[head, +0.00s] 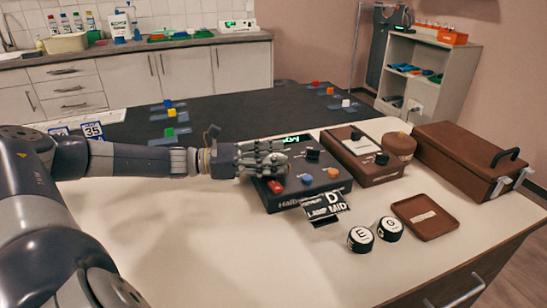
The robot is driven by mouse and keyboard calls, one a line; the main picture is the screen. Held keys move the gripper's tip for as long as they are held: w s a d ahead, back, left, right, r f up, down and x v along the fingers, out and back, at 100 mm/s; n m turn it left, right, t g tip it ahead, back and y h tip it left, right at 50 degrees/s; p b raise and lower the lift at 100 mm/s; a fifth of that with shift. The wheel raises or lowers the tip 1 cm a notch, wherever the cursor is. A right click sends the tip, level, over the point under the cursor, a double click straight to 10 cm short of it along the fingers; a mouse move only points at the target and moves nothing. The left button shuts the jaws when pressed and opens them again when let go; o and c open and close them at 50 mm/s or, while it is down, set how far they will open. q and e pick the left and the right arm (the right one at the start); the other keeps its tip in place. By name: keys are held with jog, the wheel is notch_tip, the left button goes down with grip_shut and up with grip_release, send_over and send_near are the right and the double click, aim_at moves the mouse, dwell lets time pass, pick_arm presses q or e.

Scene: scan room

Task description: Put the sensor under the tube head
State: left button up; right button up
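My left gripper (280,159) reaches in from the left over the dark control box (325,180), close to its left side. Its fingers hide part of the box top, and whether they are open or shut is unclear. The box has a green display, a red button, a blue knob, an orange knob and a black knob. I cannot pick out a sensor or a tube head for certain. Two black round pieces with white lettered tops, one marked E (360,239) and one marked G (390,228), stand on the table. My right gripper is not in view.
A brown tray (440,225) lies right of the lettered pieces. A brown box with knobs (355,165), a round brown container (399,147) and a brown case with a handle (455,150) stand behind. Lettered cards (325,208) are at the control box's front. The table's front left is clear.

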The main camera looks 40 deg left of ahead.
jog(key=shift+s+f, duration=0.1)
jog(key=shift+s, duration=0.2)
